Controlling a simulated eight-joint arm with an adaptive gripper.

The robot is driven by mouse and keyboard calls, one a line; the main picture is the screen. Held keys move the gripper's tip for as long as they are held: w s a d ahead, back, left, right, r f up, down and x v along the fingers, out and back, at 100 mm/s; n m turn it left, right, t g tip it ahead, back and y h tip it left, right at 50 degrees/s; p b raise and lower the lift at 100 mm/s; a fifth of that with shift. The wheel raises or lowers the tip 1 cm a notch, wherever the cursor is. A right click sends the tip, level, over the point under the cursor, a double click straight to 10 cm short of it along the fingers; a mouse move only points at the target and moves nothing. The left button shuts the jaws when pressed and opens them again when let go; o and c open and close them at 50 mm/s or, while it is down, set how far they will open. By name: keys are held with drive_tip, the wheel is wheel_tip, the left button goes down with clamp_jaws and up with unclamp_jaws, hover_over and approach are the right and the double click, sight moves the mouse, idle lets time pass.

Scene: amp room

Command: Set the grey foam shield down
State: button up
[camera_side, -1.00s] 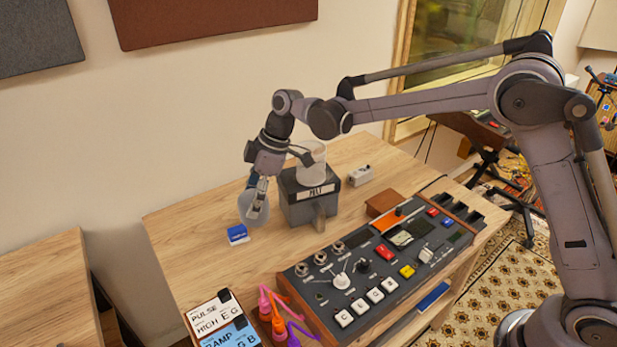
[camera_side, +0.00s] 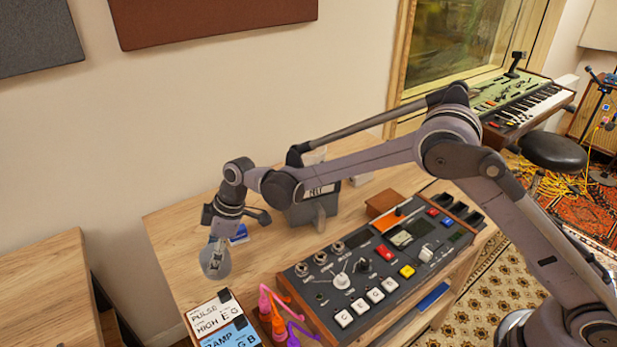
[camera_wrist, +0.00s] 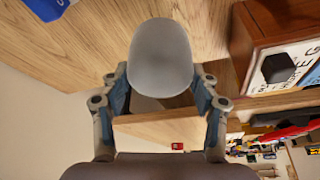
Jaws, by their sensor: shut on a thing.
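The grey foam shield (camera_wrist: 160,55) is a rounded, smooth grey piece between the fingers of my gripper (camera_wrist: 160,92) in the wrist view. My gripper is shut on it, one finger at each side. In the side view my gripper (camera_side: 215,252) points down with the grey shield (camera_side: 214,265) at its tip, near the table's left front part. The shield appears to be held above the wooden table (camera_side: 180,234); the exact gap is hard to tell.
The grey MELT box (camera_side: 300,212) stands behind and right. A blue block (camera_side: 239,234) lies just behind my gripper. A second table (camera_side: 40,290) stands left.

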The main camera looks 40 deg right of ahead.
drive_tip(key=shift+a+f, duration=0.2)
drive_tip(key=shift+f, duration=1.95)
drive_tip(key=shift+f, duration=0.15)
drive_tip(key=o, duration=0.7)
drive_tip(key=shift+o, duration=0.2)
